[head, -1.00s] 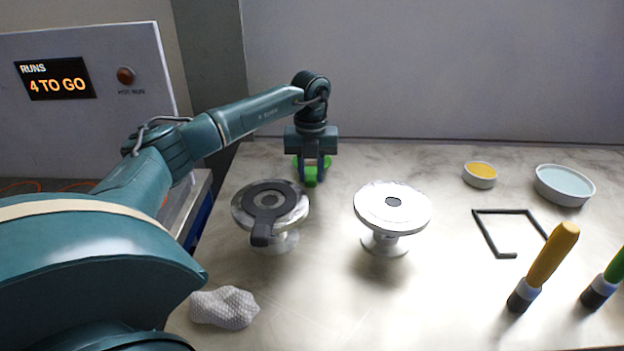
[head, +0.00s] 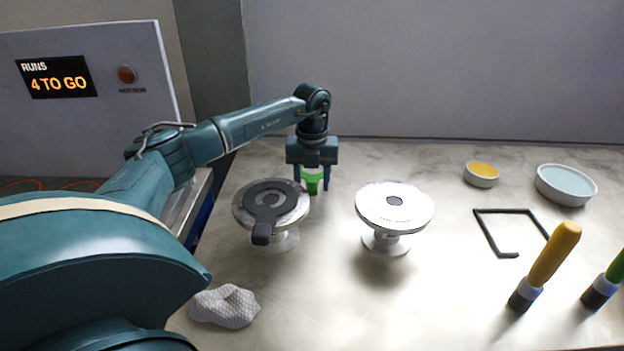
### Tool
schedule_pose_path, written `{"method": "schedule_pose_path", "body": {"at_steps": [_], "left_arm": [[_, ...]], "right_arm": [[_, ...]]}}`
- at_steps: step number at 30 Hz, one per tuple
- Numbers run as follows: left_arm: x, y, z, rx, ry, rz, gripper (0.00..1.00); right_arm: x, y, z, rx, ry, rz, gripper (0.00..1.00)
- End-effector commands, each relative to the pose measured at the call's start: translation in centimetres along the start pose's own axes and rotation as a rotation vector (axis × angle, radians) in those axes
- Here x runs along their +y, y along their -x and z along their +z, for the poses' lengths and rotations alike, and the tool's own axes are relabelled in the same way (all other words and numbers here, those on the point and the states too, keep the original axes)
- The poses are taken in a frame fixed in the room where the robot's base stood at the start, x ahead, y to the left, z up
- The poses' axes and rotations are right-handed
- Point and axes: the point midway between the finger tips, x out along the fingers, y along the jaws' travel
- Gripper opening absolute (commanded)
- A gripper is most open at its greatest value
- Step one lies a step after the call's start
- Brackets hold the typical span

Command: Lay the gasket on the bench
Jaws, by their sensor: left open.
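A green gasket (head: 312,184) is at the bench's back left, behind the left vessel; its tab faces the front. My left gripper (head: 312,180) is open above it, with one finger on each side of the green part. The fingers and palm hide part of the gasket, and it looks to be on or very near the bench (head: 330,290). A dark ring with a tab (head: 262,228) lies on the left flanged vessel (head: 282,238). My right gripper is not in view.
A white flanged vessel (head: 415,205) stands right of the left one. A crumpled grey cloth (head: 225,307) lies at the front left.

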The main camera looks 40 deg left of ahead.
Motion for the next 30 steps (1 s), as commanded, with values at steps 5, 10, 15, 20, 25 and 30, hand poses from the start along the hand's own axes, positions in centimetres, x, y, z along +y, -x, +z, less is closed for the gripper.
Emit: {"method": "schedule_pose_path", "body": {"at_steps": [5, 10, 15, 20, 25, 30], "left_arm": [[0.0, 1.1, 0.1, -0.002, 0.0, -0.001, 0.47], [-0.1, 4.4, 0.1, -0.004, 0.0, -0.003, 0.47], [-0.1, 8.1, 0.1, -0.003, 0.0, -0.004, 0.47], [-0.1, 10.8, 0.1, -0.002, 0.0, -0.003, 0.47], [-0.1, 12.2, 0.0, 0.0, 0.0, -0.001, 0.47], [0.0, 12.4, 0.0, 0.001, 0.0, 0.0, 0.47]], "right_arm": [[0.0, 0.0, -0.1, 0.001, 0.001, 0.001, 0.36], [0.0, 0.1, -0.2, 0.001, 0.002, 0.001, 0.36], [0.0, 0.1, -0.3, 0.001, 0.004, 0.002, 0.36], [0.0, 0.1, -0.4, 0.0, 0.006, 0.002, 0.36], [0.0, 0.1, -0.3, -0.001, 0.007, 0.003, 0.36], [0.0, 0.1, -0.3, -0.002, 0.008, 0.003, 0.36]]}}
